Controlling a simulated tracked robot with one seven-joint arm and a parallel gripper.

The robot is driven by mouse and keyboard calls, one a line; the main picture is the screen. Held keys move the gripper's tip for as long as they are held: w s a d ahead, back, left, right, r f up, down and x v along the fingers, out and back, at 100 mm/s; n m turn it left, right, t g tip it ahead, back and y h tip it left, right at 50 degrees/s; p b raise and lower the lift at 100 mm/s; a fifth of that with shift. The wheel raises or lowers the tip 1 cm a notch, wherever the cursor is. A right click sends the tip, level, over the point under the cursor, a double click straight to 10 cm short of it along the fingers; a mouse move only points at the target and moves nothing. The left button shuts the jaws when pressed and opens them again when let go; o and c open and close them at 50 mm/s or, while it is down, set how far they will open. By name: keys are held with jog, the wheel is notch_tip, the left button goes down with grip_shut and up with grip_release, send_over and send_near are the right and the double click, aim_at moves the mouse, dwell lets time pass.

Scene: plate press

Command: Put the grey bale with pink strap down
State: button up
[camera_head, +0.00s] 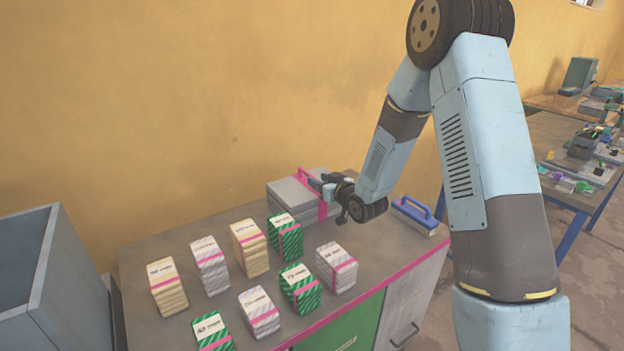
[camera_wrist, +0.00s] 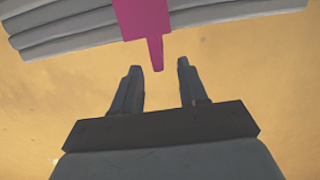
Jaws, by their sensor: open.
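The grey bale (camera_head: 290,194) is a stack of flat grey layers with a pink strap (camera_head: 323,208) around it. It appears to rest flat at the back of the grey table (camera_head: 385,258), near the wall. My gripper (camera_head: 318,186) is at the bale's top right side, level with the strap. In the wrist view the bale (camera_wrist: 220,22) fills the top edge, and a pink strap tab (camera_wrist: 156,52) points down between the tips of my open gripper (camera_wrist: 158,68). The jaws show gaps on both sides of the tab. My arm hides part of the bale's right end.
Several small strapped bundles in cream, white and green, such as a cream one (camera_head: 250,246), stand in front and left of the bale. A blue-handled brush (camera_head: 415,214) lies to the right. A grey bin (camera_head: 40,275) stands left of the table.

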jog(key=s+d+r+m+g+h, duration=0.3)
jog(key=s+d+r+h, duration=0.5)
jog(key=s+d+r, duration=0.8)
jog(key=s+d+r+m+g, duration=0.1)
jog(key=s+r, duration=0.1)
jog(key=s, duration=0.6)
jog(key=s+d+r+m+g, duration=0.1)
jog(key=s+d+r+g, duration=0.1)
jog(key=s, duration=0.6)
jog(key=s+d+r+m+g+h, duration=0.1)
jog(key=s+d+r, duration=0.1)
jog(key=s, duration=0.6)
jog(key=shift+s+r+m+g, duration=0.3)
jog(key=shift+r+m+g, duration=0.1)
jog(key=shift+w, duration=0.1)
